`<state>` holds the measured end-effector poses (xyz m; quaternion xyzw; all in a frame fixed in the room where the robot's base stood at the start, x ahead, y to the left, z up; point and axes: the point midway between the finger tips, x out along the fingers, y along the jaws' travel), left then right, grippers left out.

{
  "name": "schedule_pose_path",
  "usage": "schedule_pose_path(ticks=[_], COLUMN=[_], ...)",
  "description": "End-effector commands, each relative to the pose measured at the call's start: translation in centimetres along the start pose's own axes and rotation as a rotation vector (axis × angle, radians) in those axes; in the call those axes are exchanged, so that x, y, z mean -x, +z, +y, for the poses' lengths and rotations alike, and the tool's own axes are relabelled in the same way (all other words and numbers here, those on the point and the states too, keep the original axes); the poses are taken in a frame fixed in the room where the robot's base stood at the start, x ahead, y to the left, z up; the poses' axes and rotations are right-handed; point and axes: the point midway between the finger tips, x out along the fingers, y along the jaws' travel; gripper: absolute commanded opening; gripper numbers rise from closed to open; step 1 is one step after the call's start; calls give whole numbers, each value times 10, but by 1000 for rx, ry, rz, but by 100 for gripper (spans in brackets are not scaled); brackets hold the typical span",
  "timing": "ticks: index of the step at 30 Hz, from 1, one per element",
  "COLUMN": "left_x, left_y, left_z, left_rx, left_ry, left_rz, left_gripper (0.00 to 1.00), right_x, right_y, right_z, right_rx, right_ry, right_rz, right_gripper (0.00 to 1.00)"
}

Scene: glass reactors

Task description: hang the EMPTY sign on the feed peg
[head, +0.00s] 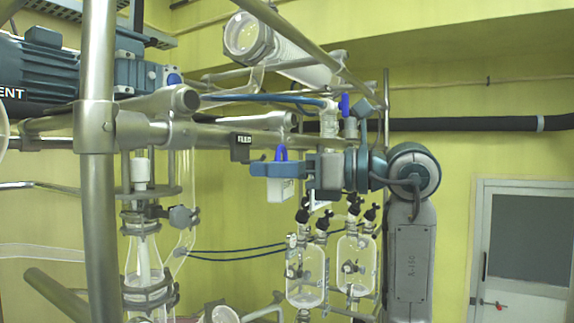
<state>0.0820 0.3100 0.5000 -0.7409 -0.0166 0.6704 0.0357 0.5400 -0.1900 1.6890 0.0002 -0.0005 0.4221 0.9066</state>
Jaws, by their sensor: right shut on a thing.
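My right gripper (262,169) comes in from the right and is shut on a sign. The sign has a white plate (280,190) hanging below the fingers and a blue hook (281,152) rising above them. Its lettering cannot be read. A dark block marked FEED (240,147) is on the horizontal steel rail, just left of and above the fingertips. The hook is right of this block; whether it touches the rail cannot be told. I cannot make out the feed peg itself. My left gripper is not in view.
A thick steel post (97,180) stands at left, by a blue motor (45,70). Glass vessels (306,275) with black-knobbed valves hang below the gripper. A glass cylinder (250,40) lies above the rail. A glass reactor (145,255) stands lower left.

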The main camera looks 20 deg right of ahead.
Motion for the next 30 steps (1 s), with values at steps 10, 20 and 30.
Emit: schedule_pose_path(ticks=[10, 20, 30], left_x=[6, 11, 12], left_y=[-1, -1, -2], left_z=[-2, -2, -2], left_rx=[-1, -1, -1], left_ry=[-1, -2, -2], left_rz=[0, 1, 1], left_gripper=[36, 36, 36], right_x=[-18, -34, -49], right_y=[0, -1, -3], right_z=[-4, -7, -10], right_rx=[-2, -1, 0], right_ry=[0, 1, 1], right_rz=[0, 0, 0], right_gripper=[37, 37, 37])
